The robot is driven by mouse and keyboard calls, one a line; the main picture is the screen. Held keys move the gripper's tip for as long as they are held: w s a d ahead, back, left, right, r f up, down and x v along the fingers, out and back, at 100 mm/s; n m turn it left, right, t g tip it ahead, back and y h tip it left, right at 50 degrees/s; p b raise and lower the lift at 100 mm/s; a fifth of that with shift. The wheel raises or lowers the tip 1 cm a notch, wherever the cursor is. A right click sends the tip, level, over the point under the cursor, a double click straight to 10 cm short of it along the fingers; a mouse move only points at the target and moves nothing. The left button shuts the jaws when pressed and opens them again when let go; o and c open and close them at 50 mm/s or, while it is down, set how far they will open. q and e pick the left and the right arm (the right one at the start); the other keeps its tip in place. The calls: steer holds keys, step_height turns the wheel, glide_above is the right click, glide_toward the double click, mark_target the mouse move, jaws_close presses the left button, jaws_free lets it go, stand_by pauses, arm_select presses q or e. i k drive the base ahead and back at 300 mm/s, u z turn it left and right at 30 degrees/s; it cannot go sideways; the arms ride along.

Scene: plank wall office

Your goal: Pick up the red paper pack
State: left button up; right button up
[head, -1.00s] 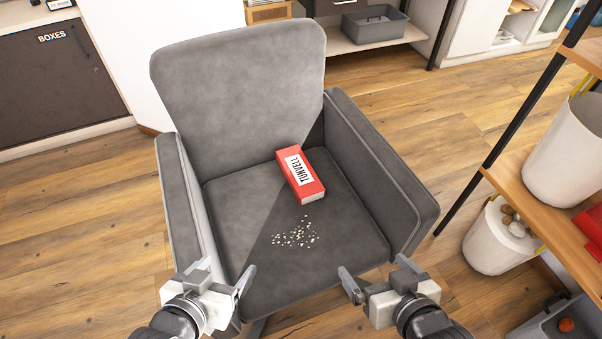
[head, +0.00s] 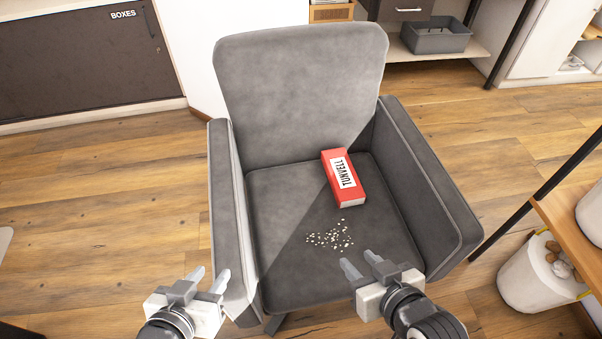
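The red paper pack (head: 345,178) is a red box with a white label reading TUNVELL. It lies on the seat of the grey armchair (head: 290,215), near the right armrest and the backrest. My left gripper (head: 209,278) is open and empty, in front of the chair's left armrest. My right gripper (head: 358,262) is open and empty over the front of the seat, nearer than the pack and apart from it.
Pale crumbs (head: 330,237) are scattered on the seat in front of the pack. The armrests (head: 432,185) rise on both sides. A wooden shelf (head: 570,225) and a white bucket (head: 535,275) stand at the right. Open wooden floor lies to the left.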

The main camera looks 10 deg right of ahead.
mark_target(347, 190)
steer(key=u, duration=3.2)
steer(key=k, duration=1.25)
steer(key=z, duration=1.35)
